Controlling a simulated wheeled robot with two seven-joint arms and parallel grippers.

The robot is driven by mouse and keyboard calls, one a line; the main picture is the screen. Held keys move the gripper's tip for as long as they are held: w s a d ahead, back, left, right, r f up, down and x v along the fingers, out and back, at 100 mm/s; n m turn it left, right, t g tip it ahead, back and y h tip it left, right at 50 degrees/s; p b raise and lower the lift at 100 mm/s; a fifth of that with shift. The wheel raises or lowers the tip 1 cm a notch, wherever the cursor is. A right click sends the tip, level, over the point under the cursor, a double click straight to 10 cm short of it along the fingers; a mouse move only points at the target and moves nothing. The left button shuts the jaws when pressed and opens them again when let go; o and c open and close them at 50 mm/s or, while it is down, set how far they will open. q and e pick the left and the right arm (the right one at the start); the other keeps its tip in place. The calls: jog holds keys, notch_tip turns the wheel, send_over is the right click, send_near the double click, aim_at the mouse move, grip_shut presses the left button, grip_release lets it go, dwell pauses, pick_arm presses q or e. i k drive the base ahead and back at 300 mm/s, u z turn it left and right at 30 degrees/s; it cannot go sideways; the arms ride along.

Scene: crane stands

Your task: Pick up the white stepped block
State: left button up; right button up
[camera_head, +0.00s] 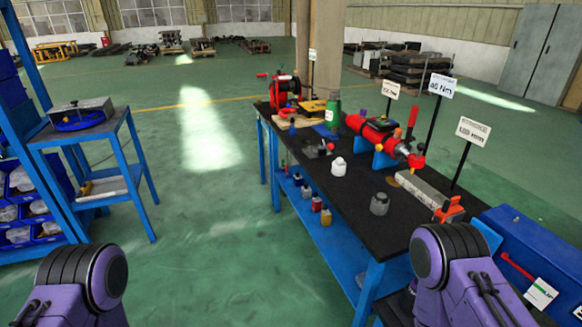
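A similar grey piece (379,204) stands nearer to me on the same top. Only purple links of my two arms show, at the bottom left and bottom right. Both grippers are out of view.
A red tool (375,132) on blue supports, a grey bar (422,190), a green bottle (333,111) and a red reel (286,92) share the bench. Label signs stand along its right side. A blue toolbox (520,255) is at right.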

aim_at(338, 166)
jog(key=u, duration=0.7)
jog(key=i, duration=3.35)
jog(key=z, duration=3.05)
